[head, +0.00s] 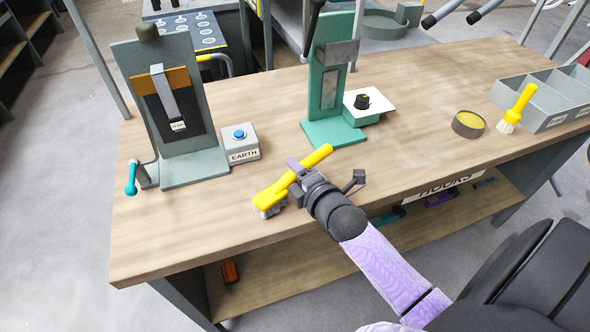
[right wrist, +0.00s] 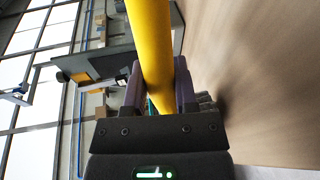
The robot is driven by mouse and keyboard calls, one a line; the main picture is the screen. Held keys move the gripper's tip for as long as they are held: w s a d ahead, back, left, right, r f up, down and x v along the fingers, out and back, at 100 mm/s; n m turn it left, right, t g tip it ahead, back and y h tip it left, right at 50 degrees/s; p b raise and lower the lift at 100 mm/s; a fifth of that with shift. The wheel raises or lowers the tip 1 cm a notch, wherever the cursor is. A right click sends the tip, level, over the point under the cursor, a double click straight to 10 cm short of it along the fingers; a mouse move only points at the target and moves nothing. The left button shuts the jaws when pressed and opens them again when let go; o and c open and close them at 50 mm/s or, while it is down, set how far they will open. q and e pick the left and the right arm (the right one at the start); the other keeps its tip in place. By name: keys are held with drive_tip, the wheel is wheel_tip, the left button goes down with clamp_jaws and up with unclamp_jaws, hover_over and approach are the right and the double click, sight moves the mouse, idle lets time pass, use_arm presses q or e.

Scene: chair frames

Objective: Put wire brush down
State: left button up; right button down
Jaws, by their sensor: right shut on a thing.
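The wire brush (head: 320,156) has a yellow handle and a grey bristle end at its lower left. My right gripper (head: 297,172) is shut on its handle, just above the wooden workbench (head: 215,215) near the front edge. The bristle end appears at or very close to the bench top; I cannot tell whether it touches. In the right wrist view the yellow handle of the brush (right wrist: 150,45) runs between the two fingers of the gripper (right wrist: 158,85). My left gripper is not in view.
A grey box with a blue button labelled EARTH (head: 239,143), a grey clamp stand (head: 190,170) and a green stand (head: 333,132) are behind the brush. A round tin (head: 468,124), a yellow paintbrush (head: 518,104) and a grey divided tray (head: 548,100) are at right. Bench left of the brush is clear.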

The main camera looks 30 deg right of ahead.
drive_tip(key=shift+f+b, duration=0.45)
drive_tip(key=shift+f, duration=0.15)
drive_tip(key=shift+c, duration=1.6)
unclamp_jaws()
drive_tip(key=s+r+p, duration=0.1)
drive_tip(key=s+p, duration=0.2)
drive_tip(key=s, duration=0.6)
drive_tip(key=shift+s+a+r, duration=0.2)
drive_tip(key=shift+s+r, duration=0.15)
drive_tip(key=shift+r, duration=0.05)
